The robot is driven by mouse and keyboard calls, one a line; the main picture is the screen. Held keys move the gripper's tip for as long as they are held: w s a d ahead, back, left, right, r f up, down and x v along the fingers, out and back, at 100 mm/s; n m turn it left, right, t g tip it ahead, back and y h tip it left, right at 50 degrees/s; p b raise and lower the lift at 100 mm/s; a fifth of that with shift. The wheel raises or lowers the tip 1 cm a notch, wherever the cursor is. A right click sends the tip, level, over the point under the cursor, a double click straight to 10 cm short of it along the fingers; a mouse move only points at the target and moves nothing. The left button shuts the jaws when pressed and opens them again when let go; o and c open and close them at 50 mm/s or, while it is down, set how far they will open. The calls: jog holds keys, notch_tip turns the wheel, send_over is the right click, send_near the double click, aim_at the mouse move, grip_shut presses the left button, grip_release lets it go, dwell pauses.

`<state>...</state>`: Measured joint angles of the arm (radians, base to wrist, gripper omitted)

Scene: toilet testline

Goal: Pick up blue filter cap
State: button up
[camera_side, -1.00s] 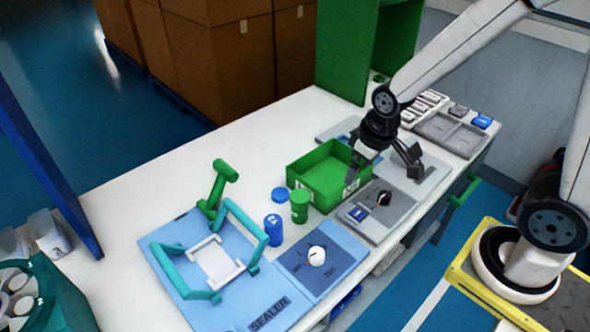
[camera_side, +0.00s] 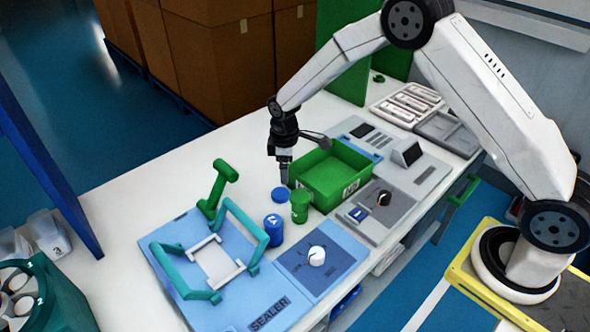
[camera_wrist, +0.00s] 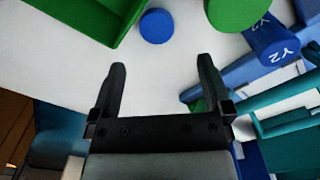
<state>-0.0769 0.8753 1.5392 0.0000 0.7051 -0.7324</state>
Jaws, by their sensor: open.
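The blue filter cap (camera_side: 280,195) is a small flat round disc lying on the white table, left of the green box. In the wrist view the cap (camera_wrist: 156,26) lies ahead of the fingertips, near the top of the picture. My gripper (camera_wrist: 161,72) is open and empty, with bare table between its fingers. In the side view my gripper (camera_side: 284,178) hangs pointing down close above and behind the cap. The cap is not between the fingers.
A green canister (camera_side: 300,206) and a blue canister (camera_side: 273,229) stand beside the cap. The green box (camera_side: 345,186) is close on the right. The blue sealer fixture (camera_side: 180,240) is at the front left. Bare table lies left of the cap.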

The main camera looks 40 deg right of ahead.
aim_at(280, 193)
jog(key=shift+w+a+f+n, duration=0.15)
jog(key=shift+w+f+n, duration=0.2)
jog(key=shift+f, duration=0.25)
jog(key=shift+w+a+f+n, duration=0.1)
jog(key=shift+w+f+n, duration=0.15)
jog(key=shift+w+f, duration=0.25)
jog(key=shift+s+f, duration=0.1)
jog(key=shift+f, duration=1.25)
jog(key=shift+f, duration=2.55)
jog(key=c, duration=1.1)
